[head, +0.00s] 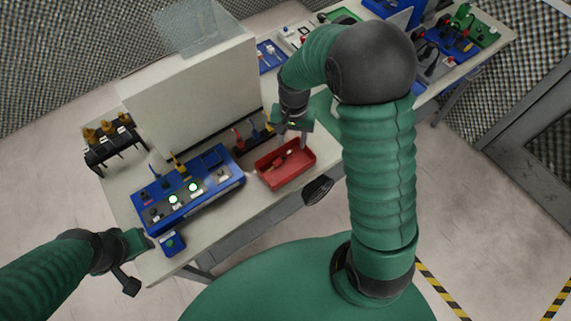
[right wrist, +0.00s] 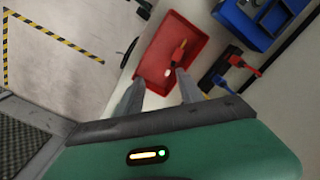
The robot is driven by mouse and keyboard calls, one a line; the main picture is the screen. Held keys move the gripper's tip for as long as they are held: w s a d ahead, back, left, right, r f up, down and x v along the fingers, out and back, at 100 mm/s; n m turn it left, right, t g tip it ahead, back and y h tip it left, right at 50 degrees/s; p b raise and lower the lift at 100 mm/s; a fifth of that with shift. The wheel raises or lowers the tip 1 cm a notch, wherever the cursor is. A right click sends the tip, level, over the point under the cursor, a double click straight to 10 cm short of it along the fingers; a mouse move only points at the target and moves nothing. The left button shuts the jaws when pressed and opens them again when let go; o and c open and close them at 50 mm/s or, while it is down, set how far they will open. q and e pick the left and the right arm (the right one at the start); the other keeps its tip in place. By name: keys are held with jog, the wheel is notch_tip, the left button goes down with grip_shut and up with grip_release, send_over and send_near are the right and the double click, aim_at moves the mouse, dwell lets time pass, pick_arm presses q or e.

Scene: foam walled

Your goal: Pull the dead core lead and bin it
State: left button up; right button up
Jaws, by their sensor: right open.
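A red bin (head: 285,178) stands on the bench in front of the black lead rack, and in the right wrist view (right wrist: 198,42) it lies beyond my fingertips. A short red lead (right wrist: 179,52) with a pale end lies inside it. My right gripper (head: 292,139) is above the bin's back edge; its two fingers (right wrist: 157,84) are apart with nothing between them. The blue test box (head: 222,181) stands left of the bin, with two lit green-white lamps and a yellow and a blue plug upright at its back. My left gripper (head: 134,258) is by the bench's front left corner; its jaws are unclear.
The black rack (head: 253,140) behind the bin holds red, blue and yellow leads. A small blue button box (head: 172,243) sits near the front edge. A tall pale panel (head: 190,95) stands behind. Black holders with yellow-topped parts (head: 112,140) stand at left.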

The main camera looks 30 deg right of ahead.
notch_tip(320, 180, up, 13)
jog(key=shift+b, duration=0.4)
jog(key=s+a+f+n+t+b, duration=0.2)
jog(key=s+a+f+n, duration=0.5)
jog(key=f, duration=0.4)
jog(key=shift+s+a+f+n+t, duration=0.35)
jog(key=shift+s+n, duration=0.25)
jog(key=shift+s, duration=0.65)
jog(key=shift+w+d, duration=0.1)
jog(key=shift+w, duration=0.1)
